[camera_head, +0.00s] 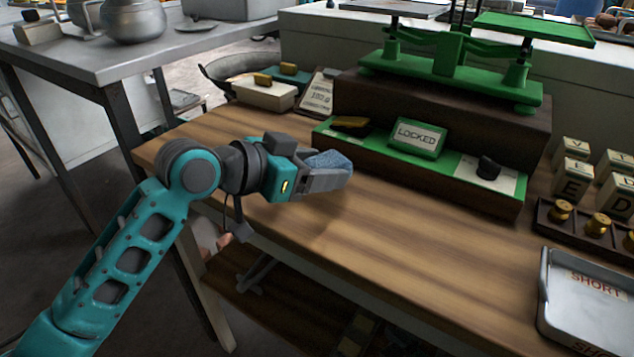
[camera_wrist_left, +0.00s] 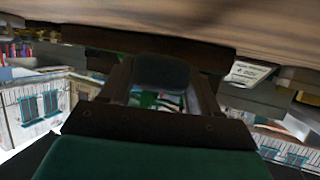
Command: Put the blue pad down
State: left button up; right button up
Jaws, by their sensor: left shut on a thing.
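The blue pad (camera_head: 328,161) is held at the tip of my left gripper (camera_head: 326,178) in the head view. The gripper is shut on it, above the wooden table (camera_head: 400,240); I cannot tell how large the gap to the wood is. In the left wrist view the pad (camera_wrist_left: 162,73) shows as a dark rounded shape between the fingers of my left gripper (camera_wrist_left: 162,88). The pad's underside is hidden in the head view. My right gripper is not in view.
A green balance scale (camera_head: 450,75) stands on a dark stepped base behind the pad, with a LOCKED sign (camera_head: 417,137). Brass weights (camera_head: 598,224) and a metal tray (camera_head: 590,300) are at the right. The table's middle is clear.

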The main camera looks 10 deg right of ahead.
pick_arm(q)
notch_tip(320, 180, down, 2)
jog(key=shift+f, duration=0.3)
jog(key=shift+f, duration=0.15)
jog(key=o, duration=1)
jog(key=shift+o, duration=0.2)
